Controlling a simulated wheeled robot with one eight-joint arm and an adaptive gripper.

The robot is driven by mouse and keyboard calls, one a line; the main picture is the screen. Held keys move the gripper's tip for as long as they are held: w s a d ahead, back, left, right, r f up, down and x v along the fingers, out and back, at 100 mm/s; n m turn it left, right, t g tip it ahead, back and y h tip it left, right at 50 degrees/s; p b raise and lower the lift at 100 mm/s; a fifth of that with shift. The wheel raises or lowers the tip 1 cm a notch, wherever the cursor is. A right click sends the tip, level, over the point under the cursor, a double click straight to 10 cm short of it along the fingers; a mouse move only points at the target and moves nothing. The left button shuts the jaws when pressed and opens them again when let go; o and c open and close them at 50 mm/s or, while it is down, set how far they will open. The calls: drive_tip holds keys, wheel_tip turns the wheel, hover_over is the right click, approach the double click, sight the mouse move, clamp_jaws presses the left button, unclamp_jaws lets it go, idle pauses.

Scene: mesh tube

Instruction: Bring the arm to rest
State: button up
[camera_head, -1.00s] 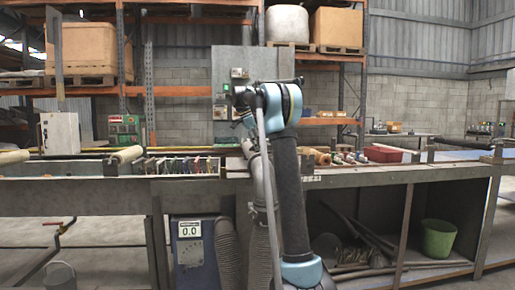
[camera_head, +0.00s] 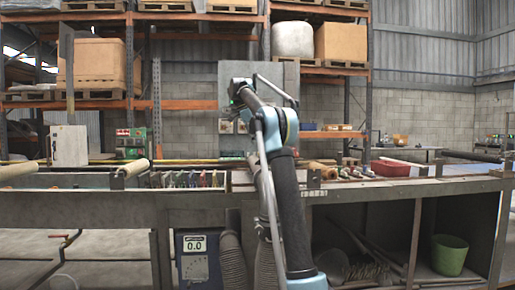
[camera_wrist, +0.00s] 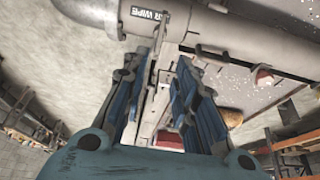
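My arm (camera_head: 290,215) rises in front of the bench in the head view, with its elbow (camera_head: 287,125) bent above the bench top. The forearm beyond the elbow slants up and left, in front of a grey panel. My gripper is hard to make out in the head view. In the wrist view, my gripper (camera_wrist: 163,62) shows two blue-padded fingers with a gap between them. I see nothing held in the gap; a grey pipe with a "WIPE" label (camera_wrist: 147,13) and pale fixtures show beyond the fingertips.
A long metal bench (camera_head: 190,200) spans the view behind my arm. A red tray (camera_head: 392,168) and several small parts (camera_head: 187,179) sit on it. A green bucket (camera_head: 449,254) stands beneath. Shelving with large boxes (camera_head: 101,62) is behind.

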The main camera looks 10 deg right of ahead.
drive_tip(key=shift+a+r, duration=0.15)
drive_tip(key=shift+r, duration=0.15)
drive_tip(key=shift+s, duration=0.15)
drive_tip(key=s+d+f+n+y, duration=0.1)
drive_tip(key=s+d+f+n, duration=0.2)
drive_tip(key=s, duration=0.7)
drive_tip(key=s+d+f+n+t+y, duration=0.1)
drive_tip(key=s+f+n, duration=0.4)
drive_tip(key=s, duration=0.4)
drive_tip(key=s+d+f+n, duration=0.15)
drive_tip(key=s+f, duration=0.35)
drive_tip(key=s, duration=0.5)
drive_tip(key=s+f+n+y, duration=0.1)
drive_tip(key=s+f+n, duration=0.3)
drive_tip(key=s+f, duration=0.8)
drive_tip(key=s+f+n+t+y, duration=0.1)
drive_tip(key=s+f+n, duration=0.4)
drive_tip(key=s+f, duration=0.8)
wheel_tip(320, 180, down, 6)
drive_tip(key=shift+s+a+f, duration=0.25)
